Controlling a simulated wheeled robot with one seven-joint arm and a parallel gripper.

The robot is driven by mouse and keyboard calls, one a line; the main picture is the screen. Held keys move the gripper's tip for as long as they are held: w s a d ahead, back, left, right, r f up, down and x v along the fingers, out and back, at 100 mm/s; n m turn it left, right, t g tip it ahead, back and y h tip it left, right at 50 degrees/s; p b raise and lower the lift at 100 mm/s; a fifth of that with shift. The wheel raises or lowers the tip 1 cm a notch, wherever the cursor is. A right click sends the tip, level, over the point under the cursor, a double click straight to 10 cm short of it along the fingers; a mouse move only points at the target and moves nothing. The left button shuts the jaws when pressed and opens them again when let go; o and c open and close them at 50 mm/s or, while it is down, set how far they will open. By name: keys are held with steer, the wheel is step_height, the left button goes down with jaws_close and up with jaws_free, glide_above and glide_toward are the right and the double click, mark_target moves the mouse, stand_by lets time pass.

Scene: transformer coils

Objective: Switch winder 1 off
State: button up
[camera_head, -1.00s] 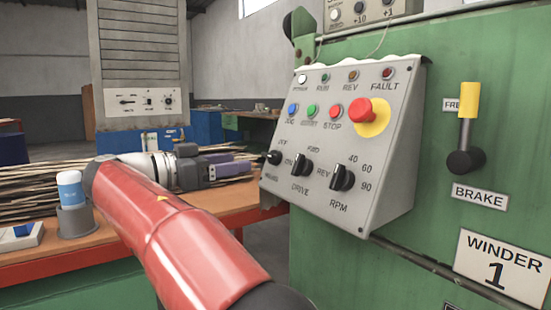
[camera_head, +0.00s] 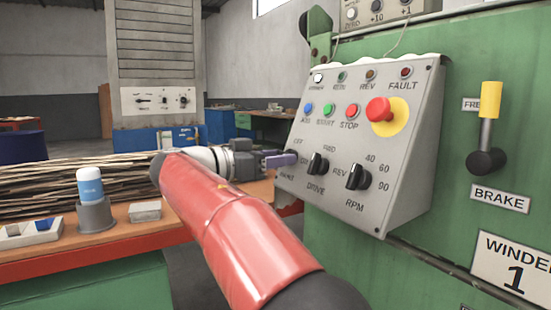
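The winder 1 control panel (camera_head: 405,150) is a grey sloped box on the green machine (camera_head: 450,130). My gripper (camera_head: 284,160), with purple fingers, reaches the panel's left edge at the lower left switch, labelled OFF above. That switch is hidden behind the fingers. I cannot tell whether they touch it or are open or shut. The drive knob (camera_head: 317,163) and RPM knob (camera_head: 357,177) are to the right. The white power lamp (camera_head: 319,78) looks bright. The WINDER 1 sign (camera_head: 515,268) is at lower right.
A red stop mushroom button (camera_head: 379,110) and a yellow-handled brake lever (camera_head: 489,125) stand right of my gripper. On the bench (camera_head: 130,212) are a blue-and-white can (camera_head: 90,186) in a grey holder, a tray (camera_head: 30,232) and a small box (camera_head: 145,211).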

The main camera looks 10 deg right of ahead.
steer(key=c, duration=0.5)
steer(key=shift+c, duration=0.2)
